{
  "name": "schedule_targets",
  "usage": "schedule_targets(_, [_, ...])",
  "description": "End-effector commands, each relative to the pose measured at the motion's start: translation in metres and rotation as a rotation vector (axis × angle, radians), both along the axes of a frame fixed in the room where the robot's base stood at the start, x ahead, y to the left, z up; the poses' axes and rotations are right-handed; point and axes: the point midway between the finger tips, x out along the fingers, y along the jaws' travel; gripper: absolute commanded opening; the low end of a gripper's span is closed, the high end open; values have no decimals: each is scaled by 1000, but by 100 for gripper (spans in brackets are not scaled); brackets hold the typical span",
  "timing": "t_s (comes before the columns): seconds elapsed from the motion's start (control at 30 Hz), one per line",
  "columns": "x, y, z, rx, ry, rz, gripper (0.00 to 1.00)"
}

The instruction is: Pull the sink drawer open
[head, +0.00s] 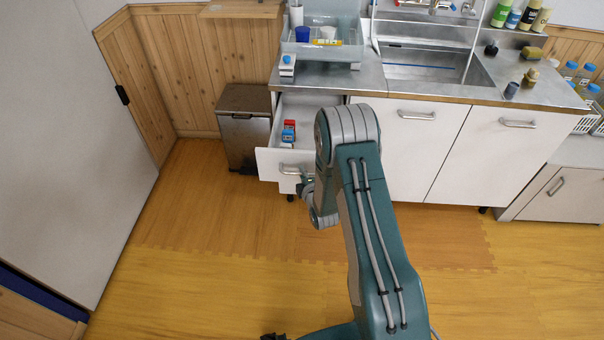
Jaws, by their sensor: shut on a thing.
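The white sink drawer (268,164) stands pulled out from the left end of the sink cabinet, and its inside shows from above. A red and blue item (288,132) and a smaller red and white one lie in it. The drawer's metal handle (288,169) is on its front face, with its right part hidden by my arm. My gripper (305,184) is at the handle, mostly hidden behind my arm's wrist, and is shut on the handle. My arm also covers the right part of the drawer.
A metal bin (243,128) stands close to the drawer's left side. The steel counter (411,88) carries a dish rack, a sink (430,66) and several jars and bottles. White cabinet doors are shut to the right. The wooden floor (200,250) in front is clear.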

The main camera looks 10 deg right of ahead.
Motion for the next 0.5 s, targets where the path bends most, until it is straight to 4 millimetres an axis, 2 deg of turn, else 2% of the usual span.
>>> schedule_targets(0.03, [-3,0,-6,0,17,0,0])
schedule_targets(0.23, [-3,1,-6,-2,17,-1,0])
schedule_targets(0.27, [-3,1,-6,-2,17,-1,26])
schedule_targets(0.3, [-3,1,-6,-2,17,-1,44])
schedule_targets(0.33, [-3,1,-5,-2,16,-1,53])
schedule_targets(0.5, [-2,1,-3,-2,10,0,53])
